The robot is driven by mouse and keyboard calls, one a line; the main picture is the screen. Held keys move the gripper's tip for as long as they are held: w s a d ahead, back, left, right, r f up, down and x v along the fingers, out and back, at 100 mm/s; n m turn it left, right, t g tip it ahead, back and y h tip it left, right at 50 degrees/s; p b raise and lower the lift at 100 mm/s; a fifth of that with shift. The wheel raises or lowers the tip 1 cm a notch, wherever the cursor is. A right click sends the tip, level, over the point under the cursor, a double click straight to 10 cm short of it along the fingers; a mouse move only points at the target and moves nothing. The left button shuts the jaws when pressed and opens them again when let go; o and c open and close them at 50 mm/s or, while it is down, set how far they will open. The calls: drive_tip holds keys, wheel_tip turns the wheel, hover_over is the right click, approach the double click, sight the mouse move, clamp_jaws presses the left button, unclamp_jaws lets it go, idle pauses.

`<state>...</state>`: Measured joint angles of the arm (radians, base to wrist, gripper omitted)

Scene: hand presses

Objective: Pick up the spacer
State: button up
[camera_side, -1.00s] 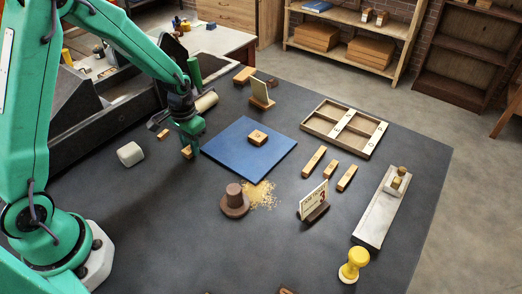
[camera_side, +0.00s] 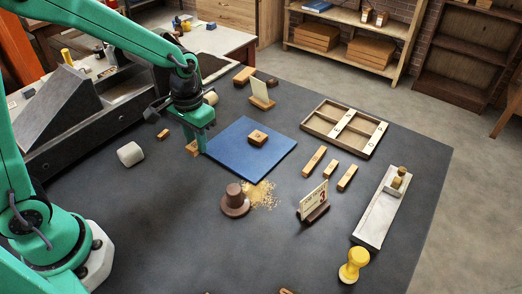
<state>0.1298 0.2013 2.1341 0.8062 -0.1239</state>
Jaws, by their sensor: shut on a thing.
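My gripper (camera_side: 198,146) is near the left corner of the blue mat, with its fingers pointing down. It is shut on a small wooden block, which looks like the spacer (camera_side: 192,149). The fingers hide part of the block, and I cannot tell clearly how far it is above the dark table. Another small wooden block (camera_side: 162,134) lies on the table to the left of my gripper.
The blue mat (camera_side: 250,165) holds a wooden block (camera_side: 258,137). A white roller (camera_side: 130,154) lies at left. A brown knobbed piece (camera_side: 235,201), a card stand (camera_side: 313,203), a divided tray (camera_side: 318,122) and a yellow stamp (camera_side: 354,264) stand to the right.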

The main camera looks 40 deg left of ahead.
drive_tip(key=shift+s+d+r, duration=0.25)
drive_tip(key=shift+d+r, duration=0.05)
drive_tip(key=shift+d, duration=0.2)
drive_tip(key=shift+s+d+r, duration=0.2)
drive_tip(key=shift+d+r, duration=0.1)
drive_tip(key=shift+d, duration=0.15)
drive_tip(key=w+d+r, duration=0.1)
drive_tip(key=w+d, duration=0.5)
drive_tip(key=d, duration=0.4)
hover_over(240, 149)
wheel_tip(240, 149, down, 7)
drive_tip(key=shift+d+r, duration=0.1)
drive_tip(key=shift+r, duration=0.05)
drive_tip(key=shift+f, duration=2)
drive_tip(key=shift+f, duration=0.15)
